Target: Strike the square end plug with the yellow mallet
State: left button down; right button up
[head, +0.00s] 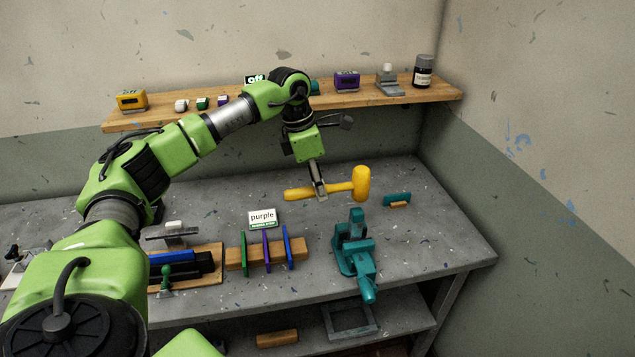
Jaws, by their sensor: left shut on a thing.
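The yellow mallet (361,184) is held above the grey workbench (430,240), its handle roughly level and its head to the right. My left gripper (320,193) points down and is shut on the mallet's handle. I cannot make out the square end plug with certainty. A small pale block (174,226) sits on a grey metal piece at the bench's left, well to the left of the mallet, and could be it. My right gripper is not in view.
A teal vise (356,250) stands at the bench's front, below the mallet. A wooden rack (275,254) with coloured upright plates and a "purple" sign (262,217) stand left of it. A teal-and-wood brush (397,199) lies right. A wall shelf (300,99) holds several small items.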

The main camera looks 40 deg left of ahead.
pick_arm(q)
jog(key=shift+w+r+p, duration=0.1)
jog(key=shift+r+p, duration=0.4)
jog(key=shift+r, duration=0.3)
jog(key=shift+f, duration=0.1)
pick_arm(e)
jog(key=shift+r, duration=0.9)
pick_arm(q)
jog(key=shift+f, duration=0.1)
jog(key=f, duration=0.5)
jog(key=shift+s, duration=0.2)
jog(key=shift+g+y, duration=0.4)
jog(key=shift+g, duration=0.1)
jog(key=r+p, duration=0.2)
jog(key=r, duration=0.1)
jog(key=r+p, duration=0.1)
jog(key=shift+w+d+r, duration=0.15)
jog(key=shift+w, duration=0.2)
jog(key=shift+r, duration=0.45)
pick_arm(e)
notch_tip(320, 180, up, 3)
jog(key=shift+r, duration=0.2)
